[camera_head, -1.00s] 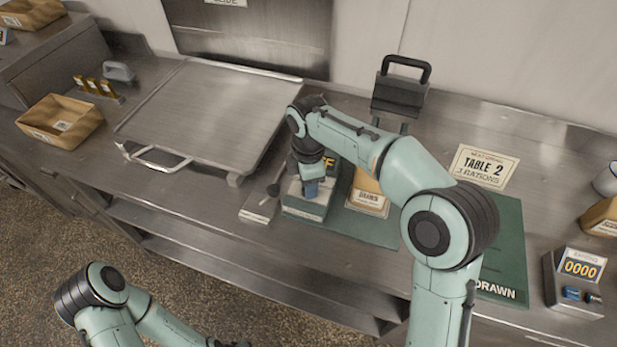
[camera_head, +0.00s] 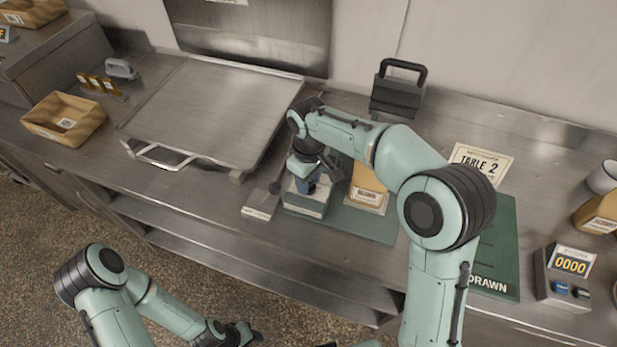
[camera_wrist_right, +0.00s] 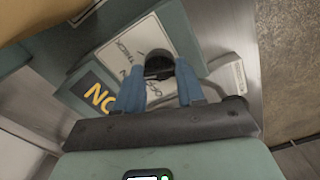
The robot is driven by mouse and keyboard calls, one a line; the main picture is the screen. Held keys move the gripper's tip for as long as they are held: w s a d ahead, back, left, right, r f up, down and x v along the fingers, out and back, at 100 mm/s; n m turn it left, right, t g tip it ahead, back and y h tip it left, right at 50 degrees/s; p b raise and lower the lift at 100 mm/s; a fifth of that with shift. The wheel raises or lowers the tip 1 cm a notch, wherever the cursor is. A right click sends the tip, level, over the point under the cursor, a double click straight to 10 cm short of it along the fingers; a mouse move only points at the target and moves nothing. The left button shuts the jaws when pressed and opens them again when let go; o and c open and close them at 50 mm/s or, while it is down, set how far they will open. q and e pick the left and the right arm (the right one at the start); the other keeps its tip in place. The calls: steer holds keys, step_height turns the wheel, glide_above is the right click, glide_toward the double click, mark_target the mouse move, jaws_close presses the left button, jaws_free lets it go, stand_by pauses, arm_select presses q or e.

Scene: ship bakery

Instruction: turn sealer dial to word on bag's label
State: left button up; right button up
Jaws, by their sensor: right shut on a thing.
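The bag's white label (camera_head: 367,196) is too small to read surely. My right gripper (camera_wrist_right: 160,85) points down at the sealer, its blue fingers shut on the black dial (camera_wrist_right: 158,62). Printed words surround the dial, partly hidden. A dark sign (camera_wrist_right: 92,95) on the sealer shows yellow letters starting "NO"; the rest is covered by a finger. My left gripper (camera_head: 238,334) hangs low at the front, away from everything; its jaw state is unclear.
A large metal tray (camera_head: 215,105) lies left of the sealer. A dark weight with a handle (camera_head: 397,92) stands behind. A TABLE 2 card (camera_head: 482,160), a green DRAWN mat (camera_head: 505,240) and a 0000 counter (camera_head: 566,275) are at right.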

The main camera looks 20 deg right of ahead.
steer(key=m, duration=0.3)
steer(key=shift+m, duration=0.4)
arm_select(q)
steer(key=shift+w+r, duration=0.3)
arm_select(e)
steer(key=m, duration=0.4)
steer(key=o, duration=1)
steer(key=shift+o, duration=0.2)
arm_select(q)
steer(key=shift+t, duration=0.3)
steer(key=w+r+p, duration=0.2)
steer(key=w, duration=0.1)
steer(key=shift+r, duration=0.35)
arm_select(e)
step_height(320, 180, up, 14)
steer(key=shift+f, duration=0.25)
steer(key=shift+f, duration=0.1)
